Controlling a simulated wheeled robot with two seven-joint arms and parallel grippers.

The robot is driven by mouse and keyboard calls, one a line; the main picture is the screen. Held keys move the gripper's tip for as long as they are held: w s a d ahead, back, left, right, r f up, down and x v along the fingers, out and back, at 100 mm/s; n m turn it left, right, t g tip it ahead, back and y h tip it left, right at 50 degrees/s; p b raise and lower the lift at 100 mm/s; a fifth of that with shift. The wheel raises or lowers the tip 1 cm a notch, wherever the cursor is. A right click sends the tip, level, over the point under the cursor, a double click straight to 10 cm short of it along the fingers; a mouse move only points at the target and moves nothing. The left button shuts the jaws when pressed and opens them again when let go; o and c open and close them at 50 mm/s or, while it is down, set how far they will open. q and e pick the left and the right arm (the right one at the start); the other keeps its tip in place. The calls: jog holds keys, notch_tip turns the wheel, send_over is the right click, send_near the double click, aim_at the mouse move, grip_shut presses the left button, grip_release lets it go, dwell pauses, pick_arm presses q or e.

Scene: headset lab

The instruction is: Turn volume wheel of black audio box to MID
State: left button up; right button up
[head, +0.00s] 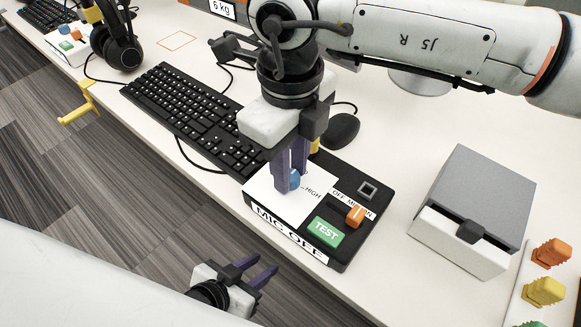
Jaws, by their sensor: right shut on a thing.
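The black audio box (353,246) lies on the white desk near its front edge. Its top carries a white panel with the label HIGH showing, a green TEST button (326,232), an orange slider (355,215) and a small dark square. Its front reads MIC OFF. My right gripper (289,182) points down over the white panel, its purple fingers shut on the blue volume wheel (294,181). The fingers hide much of the wheel and any other labels around it. My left gripper (262,273) is open and empty, below the desk's front edge, apart from the box.
A keyboard (185,113) and a mouse (341,130) lie behind the box. A grey and white box (472,196) with a dark handle stands to the right, beside several coloured plugs. A headset (117,42) is at the back left. Clear desk lies between the two boxes.

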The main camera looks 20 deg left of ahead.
jog(key=shift+a+r, duration=0.1)
dwell(0.3)
jog(key=o, duration=1)
jog(key=shift+o, duration=0.2)
notch_tip(320, 180, up, 10)
jog(key=p, duration=0.1)
jog(key=shift+r, duration=0.15)
